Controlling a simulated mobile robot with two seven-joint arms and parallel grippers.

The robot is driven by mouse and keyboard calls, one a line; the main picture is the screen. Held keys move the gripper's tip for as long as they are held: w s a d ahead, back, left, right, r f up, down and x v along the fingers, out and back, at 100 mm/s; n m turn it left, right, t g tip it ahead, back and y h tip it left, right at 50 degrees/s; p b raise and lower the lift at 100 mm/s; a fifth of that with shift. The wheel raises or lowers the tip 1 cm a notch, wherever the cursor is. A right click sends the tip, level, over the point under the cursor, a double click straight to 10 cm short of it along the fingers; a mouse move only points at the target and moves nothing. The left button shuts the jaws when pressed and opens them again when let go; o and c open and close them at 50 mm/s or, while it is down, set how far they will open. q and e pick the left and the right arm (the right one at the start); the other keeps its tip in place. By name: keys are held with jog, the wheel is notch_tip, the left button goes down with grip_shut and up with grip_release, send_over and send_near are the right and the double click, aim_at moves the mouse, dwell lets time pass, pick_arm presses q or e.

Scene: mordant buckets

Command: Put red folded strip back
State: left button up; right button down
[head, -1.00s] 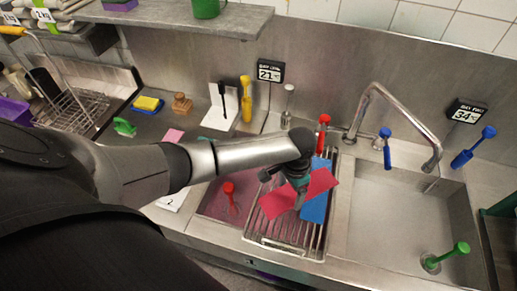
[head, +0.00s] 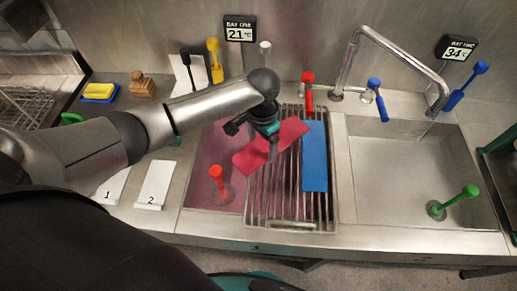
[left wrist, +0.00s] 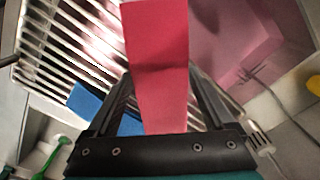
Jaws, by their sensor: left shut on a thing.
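The red folded strip (head: 291,134) is held by my left gripper (head: 271,152) above the left part of the metal rack. In the left wrist view the red strip (left wrist: 157,62) runs up between the two fingers, which are shut on it. In the head view one end of the strip reaches left over the basin with reddish liquid (head: 208,163). A blue strip (head: 315,165) lies on the rack (head: 288,222), right of the red strip. My right gripper is not in view.
A red-handled plug (head: 217,178) stands in the reddish basin. An empty sink (head: 400,190) with a green-handled plug (head: 468,193) is at right. A faucet (head: 385,40) arches behind it. Cards marked 1 and 2 (head: 155,183) stand at the front left.

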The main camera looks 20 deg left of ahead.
aim_at(261, 148)
pick_arm(q)
jog(key=shift+f, duration=0.45)
jog(key=shift+w+a, duration=0.1)
jog(key=shift+a, duration=0.05)
jog(key=shift+f, duration=0.5)
jog(key=o, duration=1.1)
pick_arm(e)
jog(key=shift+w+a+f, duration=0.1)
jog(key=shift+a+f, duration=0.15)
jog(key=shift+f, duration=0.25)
pick_arm(q)
notch_tip(261, 148, up, 13)
jog(key=shift+r+p, duration=0.1)
jog(key=shift+p, duration=0.5)
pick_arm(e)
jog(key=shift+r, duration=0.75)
